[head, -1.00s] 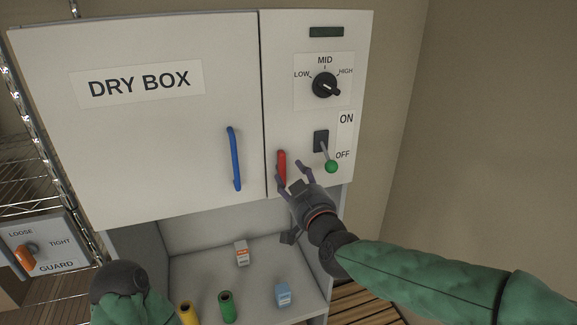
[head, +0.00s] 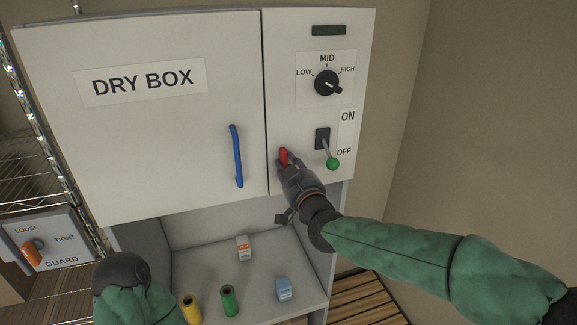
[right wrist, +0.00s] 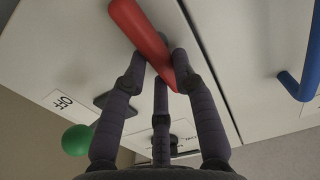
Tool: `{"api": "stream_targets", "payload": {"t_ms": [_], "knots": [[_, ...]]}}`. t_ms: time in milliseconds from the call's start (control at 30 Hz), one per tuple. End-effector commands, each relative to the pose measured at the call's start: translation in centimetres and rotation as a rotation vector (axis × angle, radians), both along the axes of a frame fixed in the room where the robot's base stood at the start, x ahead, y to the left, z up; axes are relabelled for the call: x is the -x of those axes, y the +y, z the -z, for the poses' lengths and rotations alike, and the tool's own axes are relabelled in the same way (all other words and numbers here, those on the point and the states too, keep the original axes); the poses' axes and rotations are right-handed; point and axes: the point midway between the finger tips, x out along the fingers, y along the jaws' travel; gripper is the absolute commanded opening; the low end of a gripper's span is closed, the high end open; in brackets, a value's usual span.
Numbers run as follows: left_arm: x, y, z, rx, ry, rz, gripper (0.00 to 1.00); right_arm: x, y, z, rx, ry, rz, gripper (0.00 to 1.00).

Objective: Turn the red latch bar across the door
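The red latch bar (head: 284,156) is upright on the right-hand panel, just right of the seam beside the door (head: 160,140) of the dry box. The door is flush with the panel, and the bar does not cross the seam. My right gripper (head: 287,165) is at the bar with its fingers drawn in around the lower part. In the right wrist view the red bar (right wrist: 138,28) runs between the fingertips (right wrist: 160,62), which appear to touch both its sides. Of my left arm only a green sleeve and dark joint show; its gripper fingers are not visible.
A blue handle (head: 236,156) is on the door. A green-tipped switch lever (head: 333,163) and a black dial (head: 327,83) are right of and above the bar. Small boxes and spools, including a green spool (head: 229,300), stand on the shelf below. A guard switch (head: 33,251) is at left.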

Motion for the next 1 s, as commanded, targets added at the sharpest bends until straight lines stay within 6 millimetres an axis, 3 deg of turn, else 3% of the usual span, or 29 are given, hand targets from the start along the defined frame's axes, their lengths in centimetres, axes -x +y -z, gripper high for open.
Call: {"api": "stream_targets", "payload": {"t_ms": [367, 1000], "knots": [[0.0, 0.0, 0.8, 0.000, 0.000, 0.000, 0.00, 0.0, -0.1, 0.2, -0.037, 0.011, 0.001, 0.00], [0.0, 0.0, 7.2, 0.000, 0.000, 0.000, 0.00, -0.2, -0.7, 0.9, -0.521, 0.168, 0.000, 0.00]]}}
